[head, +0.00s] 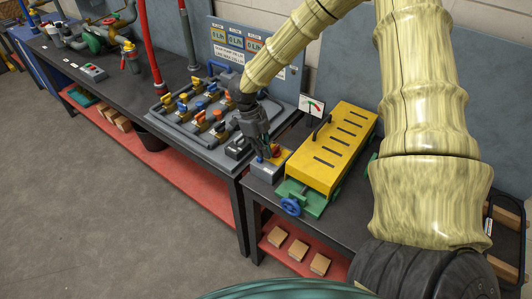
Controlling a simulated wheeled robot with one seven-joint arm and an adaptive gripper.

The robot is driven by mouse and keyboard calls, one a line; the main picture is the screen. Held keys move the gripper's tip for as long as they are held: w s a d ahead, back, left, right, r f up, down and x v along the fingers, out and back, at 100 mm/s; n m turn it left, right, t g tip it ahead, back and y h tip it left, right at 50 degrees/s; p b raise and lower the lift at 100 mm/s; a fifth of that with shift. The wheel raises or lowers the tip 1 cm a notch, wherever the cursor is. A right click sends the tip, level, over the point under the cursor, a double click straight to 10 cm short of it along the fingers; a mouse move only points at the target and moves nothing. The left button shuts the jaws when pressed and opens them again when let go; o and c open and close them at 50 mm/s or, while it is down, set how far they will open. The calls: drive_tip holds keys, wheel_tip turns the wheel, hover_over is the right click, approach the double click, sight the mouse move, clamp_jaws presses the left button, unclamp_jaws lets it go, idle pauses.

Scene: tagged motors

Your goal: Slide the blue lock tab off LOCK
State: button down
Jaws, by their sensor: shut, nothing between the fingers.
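A small grey box (266,172) with a yellow and red top (277,153) stands near the front edge of the bench, left of the yellow motor guard. A small blue spot on the box (260,160) may be the lock tab. It is too small to tell its position, and I cannot read any LOCK marking. My gripper (264,154) points down at the top of this box. It is shut and empty, with its tips close to the yellow and red part. I cannot tell whether they touch it. The fingers hide part of the box top.
A yellow slotted guard (345,148) on a green base with a blue handwheel (291,206) stands close on the right. A gauge (312,106) stands behind. Left is a grey panel of coloured valves (190,128) and a dark small box (238,148). The floor in front is clear.

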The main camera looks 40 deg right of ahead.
drive_tip(key=p+v, duration=0.5)
drive_tip(key=v, duration=0.2)
drive_tip(key=shift+s+r+p, duration=0.25)
drive_tip(key=shift+r+p, duration=0.05)
drive_tip(key=shift+p, duration=0.05)
